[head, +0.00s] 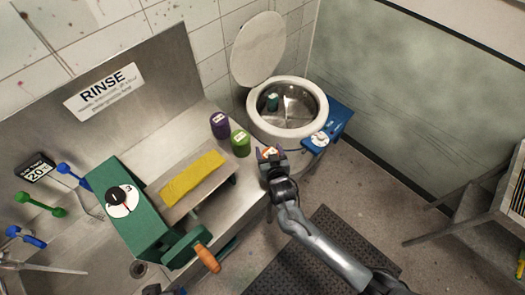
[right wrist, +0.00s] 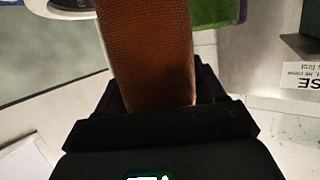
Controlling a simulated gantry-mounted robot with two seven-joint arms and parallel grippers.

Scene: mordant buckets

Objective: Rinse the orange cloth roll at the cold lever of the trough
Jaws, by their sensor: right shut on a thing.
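The orange cloth roll (right wrist: 148,50) stands between the fingers of my right gripper (right wrist: 155,100) in the right wrist view, which is shut on it. In the head view my right gripper (head: 271,158) is over the trough's right edge, just in front of the white drum; only a small bit of the roll shows there. The steel trough (head: 228,196) runs along the left, under a RINSE sign (head: 100,91). Blue (head: 73,175) and green (head: 40,205) levers and another blue lever (head: 26,237) are at the far left. I cannot read which is cold.
A green wringer (head: 130,215) with a dial and orange handle (head: 207,258) stands between gripper and levers. A yellow cloth (head: 192,178) lies beside it. Purple (head: 219,125) and green (head: 240,143) cans stand near the open white drum (head: 257,127). A blue device (head: 337,122) adjoins the drum.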

